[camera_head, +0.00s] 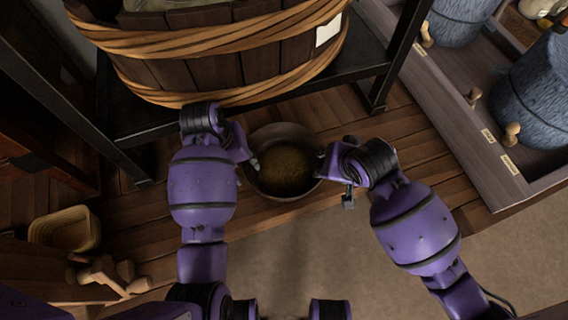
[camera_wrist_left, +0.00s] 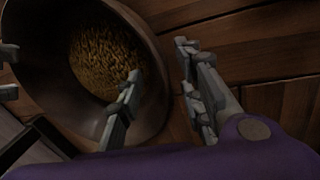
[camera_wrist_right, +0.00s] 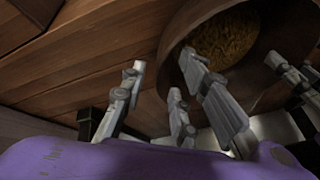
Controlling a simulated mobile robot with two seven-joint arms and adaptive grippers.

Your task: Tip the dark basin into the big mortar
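The dark basin (camera_head: 262,187) holds brown grain and sits upright on wooden planks between my two grippers. My left gripper (camera_head: 249,160) is at its left rim. In the left wrist view the fingers (camera_wrist_left: 158,78) stand apart, one inside the basin (camera_wrist_left: 60,100) and one outside, with the wall between them. My right gripper (camera_head: 325,165) is at its right rim. In the right wrist view its fingers (camera_wrist_right: 162,70) also stand apart on either side of the basin's wall (camera_wrist_right: 180,30). I cannot identify the big mortar for certain in these views.
A large staved wooden tub (camera_head: 210,65) with rope hoops stands on a black frame (camera_head: 372,62) behind the basin. Blue-grey vessels (camera_head: 540,90) stand in a wooden tray (camera_head: 450,110) at right. A tan basket (camera_head: 66,229) and wooden pieces (camera_head: 108,272) lie at left.

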